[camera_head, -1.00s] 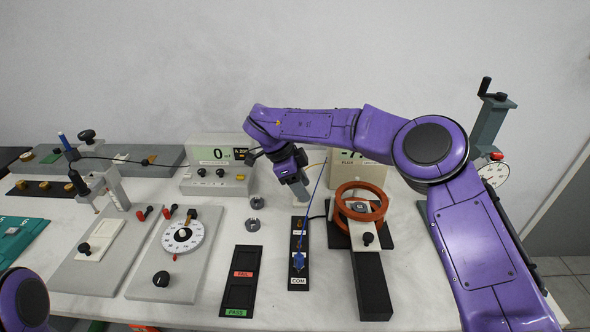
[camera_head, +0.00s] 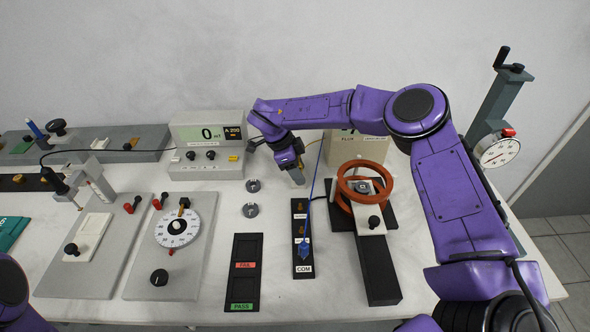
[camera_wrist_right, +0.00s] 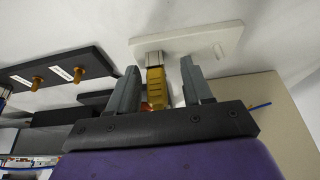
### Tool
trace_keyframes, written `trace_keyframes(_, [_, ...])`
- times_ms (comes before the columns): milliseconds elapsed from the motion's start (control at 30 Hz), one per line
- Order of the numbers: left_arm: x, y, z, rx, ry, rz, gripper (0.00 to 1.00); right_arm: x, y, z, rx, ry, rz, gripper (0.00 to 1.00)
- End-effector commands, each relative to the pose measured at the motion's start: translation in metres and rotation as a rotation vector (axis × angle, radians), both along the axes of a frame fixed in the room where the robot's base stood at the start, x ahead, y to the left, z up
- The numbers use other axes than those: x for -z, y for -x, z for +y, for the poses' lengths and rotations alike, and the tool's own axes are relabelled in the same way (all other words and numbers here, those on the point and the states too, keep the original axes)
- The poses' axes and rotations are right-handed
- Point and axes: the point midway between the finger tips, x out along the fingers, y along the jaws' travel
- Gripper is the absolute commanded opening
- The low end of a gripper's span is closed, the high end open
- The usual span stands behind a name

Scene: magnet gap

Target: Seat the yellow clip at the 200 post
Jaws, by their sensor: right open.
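The yellow clip (camera_wrist_right: 155,86) shows in the right wrist view, upright between the two grey fingers of my right gripper (camera_wrist_right: 160,68). The fingers are apart, with a gap on each side of it. Its metal end meets a pale holder plate (camera_wrist_right: 205,42). In the head view my right gripper (camera_head: 297,177) is low over the bench, just behind the black post strip (camera_head: 303,264), and hides the clip. A blue clip (camera_head: 305,248) sits at the strip's COM end. The strip's brass posts (camera_wrist_right: 37,83) show in the wrist view; the 200 label is not readable. My left gripper is out of view.
A blue lead (camera_head: 314,190) rises from the blue clip close beside my right gripper. Right of the strip stands an orange coil pair (camera_head: 376,170) on a black rail (camera_head: 378,272). A beige flux box (camera_head: 372,147) is behind. Two grey rings (camera_head: 250,210) lie left of the strip.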

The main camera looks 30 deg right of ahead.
Motion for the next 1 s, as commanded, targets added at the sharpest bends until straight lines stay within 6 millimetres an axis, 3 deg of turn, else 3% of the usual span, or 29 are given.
trace_keyframes(233, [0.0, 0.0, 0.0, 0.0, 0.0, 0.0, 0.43, 0.004, 0.001, -0.001, 0.0, 0.0, -0.001, 0.5])
trace_keyframes(400, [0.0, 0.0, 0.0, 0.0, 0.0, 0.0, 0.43, 0.004, 0.0, -0.001, -0.001, -0.001, -0.001, 0.0])
trace_keyframes(767, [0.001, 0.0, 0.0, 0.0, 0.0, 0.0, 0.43, 0.0, 0.0, 0.0, -0.002, 0.0, -0.003, 0.0])
trace_keyframes(867, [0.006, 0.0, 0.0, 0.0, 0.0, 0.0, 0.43, -0.011, -0.001, 0.0, -0.003, 0.0, -0.006, 0.0])
trace_keyframes(1000, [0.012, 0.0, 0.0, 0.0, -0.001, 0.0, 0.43, -0.039, 0.005, 0.007, -0.005, -0.001, -0.007, 0.0])
